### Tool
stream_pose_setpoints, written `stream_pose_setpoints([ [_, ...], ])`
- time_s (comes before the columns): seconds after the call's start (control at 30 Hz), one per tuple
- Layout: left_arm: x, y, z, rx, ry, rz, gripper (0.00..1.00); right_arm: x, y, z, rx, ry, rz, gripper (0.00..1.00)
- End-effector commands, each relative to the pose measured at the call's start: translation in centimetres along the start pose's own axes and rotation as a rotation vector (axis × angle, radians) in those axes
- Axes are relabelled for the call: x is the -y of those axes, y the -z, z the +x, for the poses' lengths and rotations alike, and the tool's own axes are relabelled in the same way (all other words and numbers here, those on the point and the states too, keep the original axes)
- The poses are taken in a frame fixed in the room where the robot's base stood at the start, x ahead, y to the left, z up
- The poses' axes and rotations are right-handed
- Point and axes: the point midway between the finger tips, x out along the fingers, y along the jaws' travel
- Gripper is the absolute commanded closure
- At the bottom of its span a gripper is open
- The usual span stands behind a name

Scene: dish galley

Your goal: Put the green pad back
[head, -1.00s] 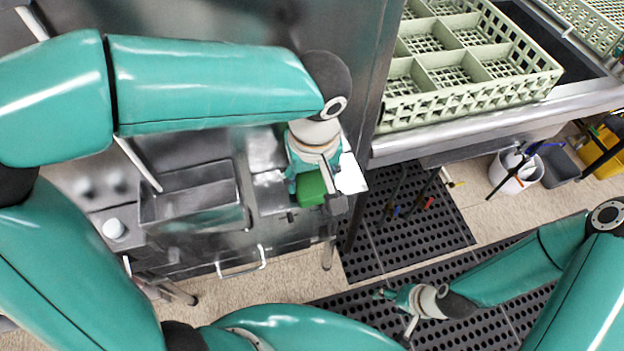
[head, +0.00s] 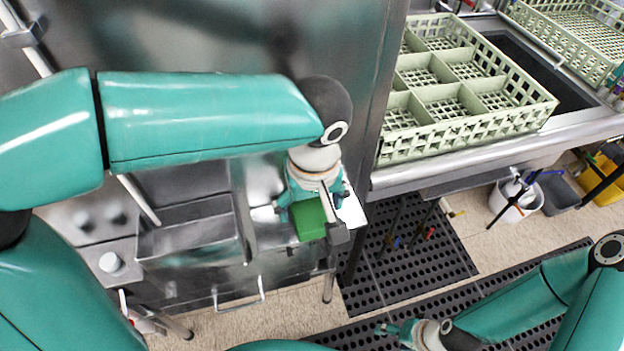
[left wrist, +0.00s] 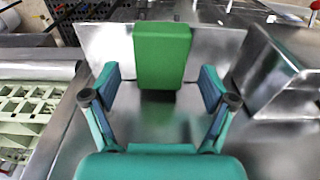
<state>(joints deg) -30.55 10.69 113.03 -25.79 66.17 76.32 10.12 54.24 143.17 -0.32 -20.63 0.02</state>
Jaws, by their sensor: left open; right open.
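The green pad (head: 308,222) is a plain block at the right end of the steel counter (head: 262,217), below my left gripper (head: 312,205) in the head view. In the left wrist view the pad (left wrist: 162,55) stands out just beyond and between the spread fingers of my left gripper (left wrist: 161,100). Clear gaps show on both sides, so the fingers do not touch it. My left gripper is open and empty. My right gripper (head: 392,332) is open and empty, low over the dark floor mat, and partly cut off by the bottom edge.
A steel basin (head: 190,238) is left of the pad. A pale green compartment rack (head: 462,92) stands on the counter to the right, past a steel panel edge. A white bucket (head: 518,196) is on the floor. A perforated black mat (head: 440,250) covers the floor.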

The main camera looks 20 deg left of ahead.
Motion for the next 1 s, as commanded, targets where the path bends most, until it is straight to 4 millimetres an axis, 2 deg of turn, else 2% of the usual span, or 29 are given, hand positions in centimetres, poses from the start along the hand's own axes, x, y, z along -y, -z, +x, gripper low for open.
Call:
stream_pose_setpoints([
  [0.3,-0.1,0.0,-6.6,-0.003,-0.005,0.002,0.16,0.2,0.0,-0.6,0.0,0.0,0.0,0.32],
  [0.5,0.0,0.0,-9.1,-0.002,-0.003,0.0,0.16,0.3,0.0,-0.8,0.0,0.0,0.0,0.32],
  [0.67,0.1,0.0,-9.8,-0.001,-0.002,0.0,0.16,0.3,0.0,-0.8,0.0,0.0,0.0,0.32],
  [1.0,0.1,0.0,-9.8,-0.001,-0.001,0.0,0.16,0.3,0.0,-0.8,0.0,0.0,0.0,0.32],
])
